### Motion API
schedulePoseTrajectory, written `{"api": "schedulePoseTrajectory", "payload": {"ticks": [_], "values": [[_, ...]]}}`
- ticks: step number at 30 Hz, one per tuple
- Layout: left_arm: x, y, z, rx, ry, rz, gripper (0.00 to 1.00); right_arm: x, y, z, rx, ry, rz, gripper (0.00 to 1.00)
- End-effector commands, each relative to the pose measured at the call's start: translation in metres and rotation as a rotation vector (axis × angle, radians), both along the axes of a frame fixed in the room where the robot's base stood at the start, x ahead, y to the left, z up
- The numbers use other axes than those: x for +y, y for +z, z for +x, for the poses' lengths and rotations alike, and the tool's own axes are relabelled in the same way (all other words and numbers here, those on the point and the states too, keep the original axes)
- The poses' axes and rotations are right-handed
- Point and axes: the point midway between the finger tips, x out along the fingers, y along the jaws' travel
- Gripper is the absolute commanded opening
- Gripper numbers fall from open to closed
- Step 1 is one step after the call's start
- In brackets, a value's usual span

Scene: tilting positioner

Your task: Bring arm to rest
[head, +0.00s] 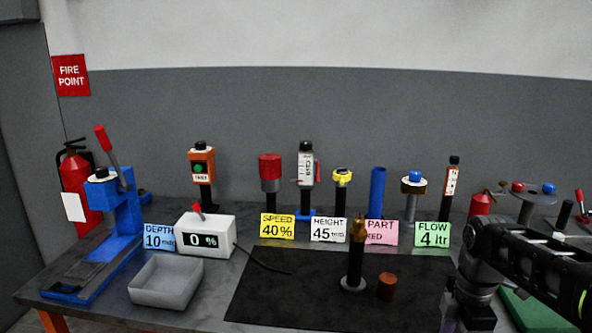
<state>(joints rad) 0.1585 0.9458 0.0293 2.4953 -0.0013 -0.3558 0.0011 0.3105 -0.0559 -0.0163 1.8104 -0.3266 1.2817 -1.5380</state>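My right arm (540,262) comes in from the right edge, over the right part of the bench. Its black wrist bends down at the right edge of the dark mat (275,290). My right gripper (468,312) hangs at the bottom of the picture. Its fingers are too dark and cut off to show whether they are open or shut, or whether they hold anything. My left gripper is not in view. A black post with a bronze tip (356,255) stands upright on the mat, left of the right gripper. A brown cylinder (387,287) stands between them.
A grey tray (166,282), a white 0 % box (207,236) and a blue lever press (117,225) stand at left. Several upright tools and label cards line the back, including the green FLOW card (432,234). A green mat (527,312) lies at right. The dark mat's left part is clear.

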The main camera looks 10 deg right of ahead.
Motion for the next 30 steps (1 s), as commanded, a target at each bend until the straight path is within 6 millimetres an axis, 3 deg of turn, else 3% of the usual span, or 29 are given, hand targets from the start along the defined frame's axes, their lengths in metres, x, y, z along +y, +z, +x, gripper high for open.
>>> {"api": "schedulePoseTrajectory", "payload": {"ticks": [5, 11, 14, 19, 22, 24, 27, 30], "values": [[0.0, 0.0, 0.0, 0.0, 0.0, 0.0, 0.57, 0.017, -0.03, 0.015, -0.003, -0.046, 0.024, 0.65], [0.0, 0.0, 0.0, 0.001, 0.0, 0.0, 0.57, 0.049, -0.082, 0.036, -0.011, -0.138, 0.072, 0.65], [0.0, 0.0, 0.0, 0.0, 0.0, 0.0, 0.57, 0.073, -0.116, 0.044, -0.012, -0.209, 0.107, 0.65], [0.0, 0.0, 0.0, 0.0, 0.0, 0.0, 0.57, 0.137, -0.198, 0.047, 0.013, -0.404, 0.194, 0.65], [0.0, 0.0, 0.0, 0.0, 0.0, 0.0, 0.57, 0.192, -0.259, 0.03, 0.054, -0.594, 0.26, 0.65], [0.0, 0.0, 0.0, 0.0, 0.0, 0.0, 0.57, 0.229, -0.297, 0.008, 0.091, -0.749, 0.297, 0.65], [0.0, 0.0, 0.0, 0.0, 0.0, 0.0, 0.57, 0.274, -0.341, -0.033, 0.15, -0.975, 0.33, 0.65], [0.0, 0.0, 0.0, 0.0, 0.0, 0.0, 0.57, 0.304, -0.369, -0.074, 0.198, -1.177, 0.339, 0.65]]}}
